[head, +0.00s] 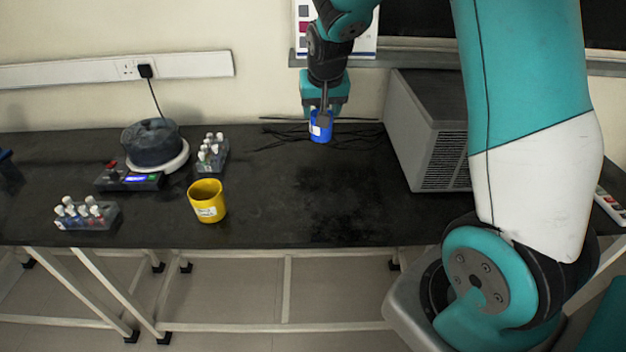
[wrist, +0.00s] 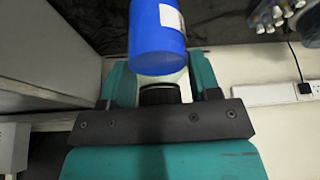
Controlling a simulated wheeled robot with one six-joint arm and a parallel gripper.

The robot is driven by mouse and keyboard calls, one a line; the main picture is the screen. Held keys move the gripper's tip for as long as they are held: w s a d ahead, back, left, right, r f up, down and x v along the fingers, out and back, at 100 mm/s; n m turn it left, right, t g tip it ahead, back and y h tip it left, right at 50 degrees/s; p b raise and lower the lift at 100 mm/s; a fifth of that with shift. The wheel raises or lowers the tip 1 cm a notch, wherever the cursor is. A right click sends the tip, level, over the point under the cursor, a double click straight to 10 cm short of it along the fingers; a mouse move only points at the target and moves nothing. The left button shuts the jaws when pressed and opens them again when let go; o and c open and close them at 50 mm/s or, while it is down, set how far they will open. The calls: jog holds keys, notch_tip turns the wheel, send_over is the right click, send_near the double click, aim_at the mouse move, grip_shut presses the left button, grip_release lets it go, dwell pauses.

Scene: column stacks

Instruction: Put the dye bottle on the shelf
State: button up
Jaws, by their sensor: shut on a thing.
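My gripper (head: 323,107) points down near the back of the black bench, shut on a blue cylinder with a white label, which I take as the dye bottle (head: 320,131). The bottle looks upright below the fingers; I cannot tell whether its base touches the bench. In the wrist view the blue bottle (wrist: 157,40) sits between the teal fingers of my gripper (wrist: 160,80), with a pale part and a dark ring behind it. I cannot make out a shelf for certain in either view.
A grey vented box (head: 430,135) stands close to the right of my gripper. Dark cables (head: 275,135) lie behind and beside the bottle. A yellow cup (head: 207,201), vial racks (head: 87,214) and a round device (head: 152,145) stand left. The middle bench is clear.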

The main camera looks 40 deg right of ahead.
jog(key=f+p, duration=0.2)
jog(key=f, duration=1.7)
jog(key=shift+a+f, duration=0.15)
jog(key=shift+a, duration=0.05)
jog(key=shift+f, duration=0.15)
jog(key=o, duration=1)
